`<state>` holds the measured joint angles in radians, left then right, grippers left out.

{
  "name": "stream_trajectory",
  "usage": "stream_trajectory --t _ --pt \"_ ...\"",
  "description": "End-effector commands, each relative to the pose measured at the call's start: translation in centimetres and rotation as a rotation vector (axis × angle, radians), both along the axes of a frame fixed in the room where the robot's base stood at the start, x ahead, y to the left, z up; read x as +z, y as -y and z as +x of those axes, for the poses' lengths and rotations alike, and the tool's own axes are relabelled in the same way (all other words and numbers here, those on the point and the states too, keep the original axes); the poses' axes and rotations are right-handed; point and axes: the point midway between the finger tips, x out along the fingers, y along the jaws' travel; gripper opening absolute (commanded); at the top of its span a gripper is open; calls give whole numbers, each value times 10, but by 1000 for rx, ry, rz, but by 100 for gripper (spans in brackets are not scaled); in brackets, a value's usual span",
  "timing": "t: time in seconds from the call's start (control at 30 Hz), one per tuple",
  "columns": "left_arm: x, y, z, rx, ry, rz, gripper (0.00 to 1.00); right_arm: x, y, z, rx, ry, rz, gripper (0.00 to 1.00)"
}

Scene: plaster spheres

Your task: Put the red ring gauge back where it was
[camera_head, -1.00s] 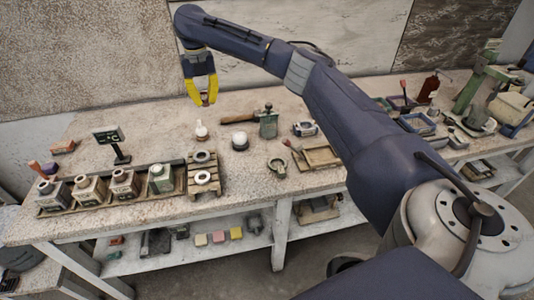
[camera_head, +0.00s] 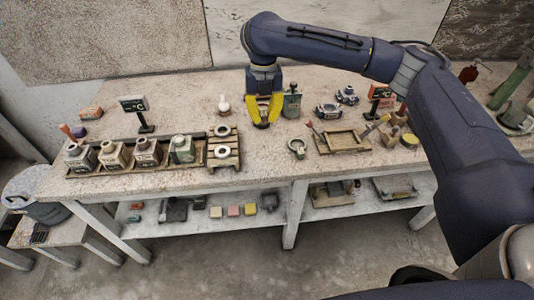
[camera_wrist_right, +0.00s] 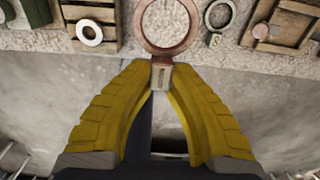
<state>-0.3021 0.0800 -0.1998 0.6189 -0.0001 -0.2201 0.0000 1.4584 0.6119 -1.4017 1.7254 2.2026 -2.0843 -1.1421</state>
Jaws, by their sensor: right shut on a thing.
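My right gripper (camera_head: 263,122) has yellow fingers and hangs over the middle of the bench. It is shut on the red ring gauge, whose reddish rim (camera_wrist_right: 146,32) and pale tab (camera_wrist_right: 162,77) show in the right wrist view. The fingertips pinch the tab, and the ring points away from the gripper. In the head view the gauge is small and mostly hidden by the fingers. A green ring gauge (camera_head: 297,147) lies on the bench to the right of the gripper; it also shows in the wrist view (camera_wrist_right: 209,17). My left gripper is not in view.
A small wooden pallet (camera_head: 210,162) with pale rings stands left of the gripper. A tray of square bottles (camera_head: 81,172) is farther left. Bench between pallet and green gauge is clear.

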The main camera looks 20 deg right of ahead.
Motion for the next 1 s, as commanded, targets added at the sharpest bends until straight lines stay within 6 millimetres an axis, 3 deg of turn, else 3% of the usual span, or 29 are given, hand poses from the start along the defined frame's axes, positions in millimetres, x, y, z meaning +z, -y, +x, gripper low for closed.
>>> stream_trajectory --t 0.3,0.5,0.7,1.0 --pt "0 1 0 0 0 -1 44 -74 0 -1 -2 -5 2 0" --pt "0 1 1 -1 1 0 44 -112 0 -1 -2 -4 2 0" --pt "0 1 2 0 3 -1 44 -131 0 1 -2 0 1 0" --pt "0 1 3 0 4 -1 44 -144 1 0 0 0 0 0"
